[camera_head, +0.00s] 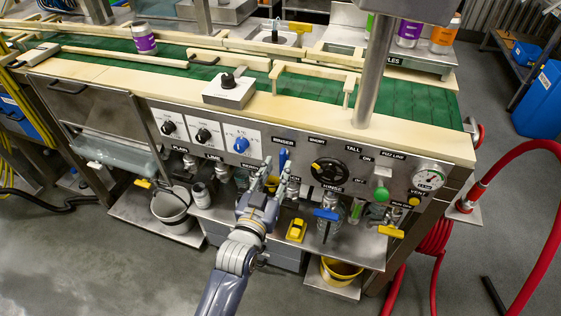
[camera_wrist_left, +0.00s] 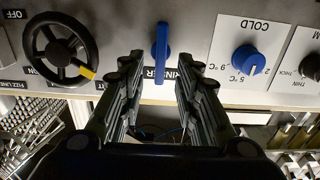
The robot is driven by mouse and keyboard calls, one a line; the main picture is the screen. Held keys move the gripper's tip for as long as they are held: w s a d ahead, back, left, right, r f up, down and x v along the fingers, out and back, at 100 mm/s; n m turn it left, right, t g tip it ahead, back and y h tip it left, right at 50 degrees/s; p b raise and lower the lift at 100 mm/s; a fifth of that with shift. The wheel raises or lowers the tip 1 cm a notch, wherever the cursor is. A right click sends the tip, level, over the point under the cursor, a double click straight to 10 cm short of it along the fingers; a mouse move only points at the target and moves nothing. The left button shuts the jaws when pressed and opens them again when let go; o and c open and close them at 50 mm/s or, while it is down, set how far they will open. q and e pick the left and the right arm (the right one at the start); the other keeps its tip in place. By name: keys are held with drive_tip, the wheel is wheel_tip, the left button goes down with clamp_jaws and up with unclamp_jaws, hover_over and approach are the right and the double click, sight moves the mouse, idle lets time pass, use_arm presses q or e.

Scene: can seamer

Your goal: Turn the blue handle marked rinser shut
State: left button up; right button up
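The blue rinser handle (camera_head: 283,158) is a slim lever on the steel front panel, under the RINSER label. It stands about upright in the head view. In the left wrist view, the same handle (camera_wrist_left: 161,50) also points up and down, and that picture is upside down. My left gripper (camera_head: 269,172) is open in front of the panel, just beside the handle. In the left wrist view, the gripper's two fingers (camera_wrist_left: 160,78) point at the handle, which shows between their tips. They look apart from it. The label there is partly hidden by the fingers. My right gripper is not in view.
A black handwheel (camera_head: 331,171) and a blue COLD knob (camera_head: 241,145) flank the handle. A second blue handle (camera_head: 327,214) sits lower right. A gauge (camera_head: 428,177) and a green knob (camera_head: 381,194) are further right. A yellow object (camera_head: 296,230) lies below.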

sight(281, 161)
use_arm(q)
drive_tip(key=shift+x, duration=1.2)
drive_tip(key=shift+w+d, duration=0.1)
drive_tip(key=shift+w, duration=0.25)
drive_tip(key=shift+w+d, duration=0.1)
drive_tip(key=shift+w, duration=0.15)
drive_tip(key=shift+c, duration=0.2)
clamp_jaws()
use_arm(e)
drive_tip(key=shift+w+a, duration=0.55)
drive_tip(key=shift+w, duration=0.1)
